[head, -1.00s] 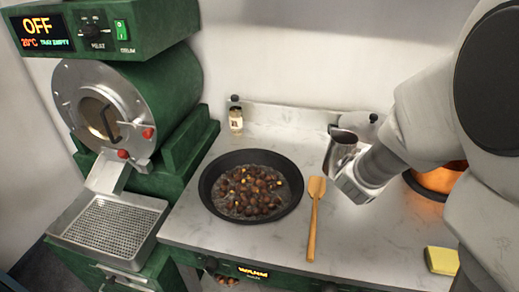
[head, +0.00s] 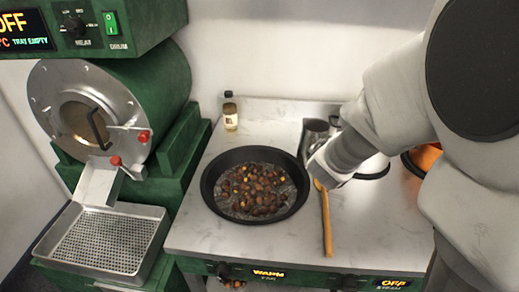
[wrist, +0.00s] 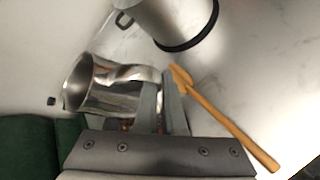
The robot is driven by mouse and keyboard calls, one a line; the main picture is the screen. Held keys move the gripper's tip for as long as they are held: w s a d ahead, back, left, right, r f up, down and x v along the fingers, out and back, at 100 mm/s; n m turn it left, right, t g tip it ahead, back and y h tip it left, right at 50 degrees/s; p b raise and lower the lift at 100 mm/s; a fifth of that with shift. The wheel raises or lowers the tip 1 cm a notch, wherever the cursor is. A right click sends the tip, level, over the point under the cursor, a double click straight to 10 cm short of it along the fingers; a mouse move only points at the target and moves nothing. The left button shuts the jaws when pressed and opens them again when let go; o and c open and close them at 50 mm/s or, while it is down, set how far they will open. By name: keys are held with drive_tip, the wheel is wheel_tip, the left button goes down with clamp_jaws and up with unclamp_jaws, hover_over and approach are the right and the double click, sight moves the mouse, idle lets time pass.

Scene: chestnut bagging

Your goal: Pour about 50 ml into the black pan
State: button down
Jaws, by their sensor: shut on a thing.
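The black pan (head: 211,205) sits on the counter in the middle of the head view, with many brown chestnuts (head: 255,188) in it. My gripper (head: 318,160) is to the right of the pan and shut on a shiny metal jug (head: 314,131). The jug is just beyond the pan's right rim, partly hidden by my gripper. In the wrist view the jug (wrist: 100,88) lies to the left of the fingers (wrist: 160,105), its open mouth facing left. Its contents cannot be seen, and no stream shows.
A wooden spatula (head: 327,225) lies right of the pan. A metal pot with a black base (head: 374,167) stands behind my gripper. A glowing copper pot (head: 425,157) is farther right. A small bottle (head: 230,115) stands behind the pan. The green roaster (head: 150,100) is at left.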

drive_tip(key=shift+y, duration=0.3)
drive_tip(key=s+a+f+b, duration=0.1)
drive_tip(key=f+b, duration=0.2)
drive_tip(key=b, duration=0.4)
drive_tip(key=s+a+f+b, duration=0.1)
drive_tip(key=f+b, duration=0.2)
drive_tip(key=b, duration=0.4)
drive_tip(key=s+a+f+b, duration=0.1)
drive_tip(key=f+b, duration=0.2)
drive_tip(key=b, duration=0.3)
drive_tip(key=shift+s+f+b, duration=0.2)
drive_tip(key=shift+f+b, duration=0.2)
drive_tip(key=shift+s+a+f+n+b, duration=0.3)
drive_tip(key=shift+s+a+f+b, duration=0.1)
drive_tip(key=shift+b, duration=0.65)
drive_tip(key=shift+s+a+f+y+b, duration=0.2)
drive_tip(key=shift+s+a+y+b, duration=0.15)
drive_tip(key=shift+b, duration=0.4)
drive_tip(key=shift+w+a+r+p, duration=0.1)
drive_tip(key=shift+r+p, duration=0.1)
drive_tip(key=shift+p, duration=0.2)
